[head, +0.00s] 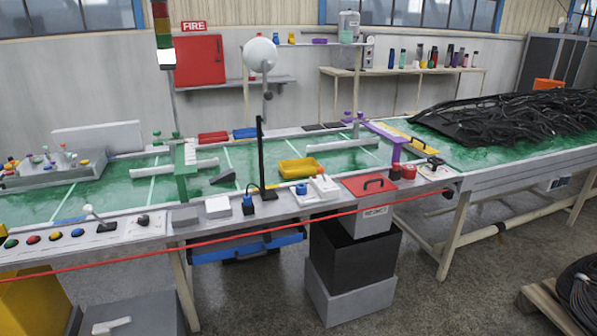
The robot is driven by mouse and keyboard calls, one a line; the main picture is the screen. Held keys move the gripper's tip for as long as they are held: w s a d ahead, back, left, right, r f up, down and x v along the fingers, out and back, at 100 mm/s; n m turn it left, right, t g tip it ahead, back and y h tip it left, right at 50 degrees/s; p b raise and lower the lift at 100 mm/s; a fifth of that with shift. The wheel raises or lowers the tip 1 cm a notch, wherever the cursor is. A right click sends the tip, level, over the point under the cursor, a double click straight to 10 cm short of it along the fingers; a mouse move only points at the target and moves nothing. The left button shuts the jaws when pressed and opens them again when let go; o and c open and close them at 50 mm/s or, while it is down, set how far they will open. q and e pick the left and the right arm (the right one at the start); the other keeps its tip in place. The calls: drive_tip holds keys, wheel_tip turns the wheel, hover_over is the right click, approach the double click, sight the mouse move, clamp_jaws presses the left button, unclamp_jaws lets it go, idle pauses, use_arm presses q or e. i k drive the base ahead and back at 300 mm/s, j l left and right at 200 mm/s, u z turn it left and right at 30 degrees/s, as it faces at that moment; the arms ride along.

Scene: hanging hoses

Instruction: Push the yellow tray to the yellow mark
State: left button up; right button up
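The yellow tray (300,169) is a small shallow open tray. It sits on the green surface of the long table, right of the black upright post and left of the purple frame. A yellow strip (401,136) lies farther right, beyond the purple frame and near the dark hoses. I cannot tell whether this strip is the yellow mark; no other clear yellow mark shows on the green surface. The tray and the strip are well apart. Neither of my grippers is in view, and nothing touches the tray that I can see.
A white bar (343,145) lies behind the tray. A purple frame (394,150) stands between tray and strip. A black post (261,160) and green frame (183,165) stand left. Black hoses (510,115) are heaped right. A red line (330,214) crosses the table's front.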

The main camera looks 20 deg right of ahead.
sight(299, 168)
drive_tip(key=i+l+u, duration=0.1)
drive_tip(key=u, duration=0.4)
drive_tip(key=l+u, duration=0.9)
drive_tip(key=l, duration=0.75)
drive_tip(key=k+l+u, duration=0.1)
drive_tip(key=l, duration=0.35)
drive_tip(key=k+l+u, duration=0.1)
drive_tip(key=l, duration=0.35)
drive_tip(key=k+l, duration=0.15)
drive_tip(key=l, duration=0.3)
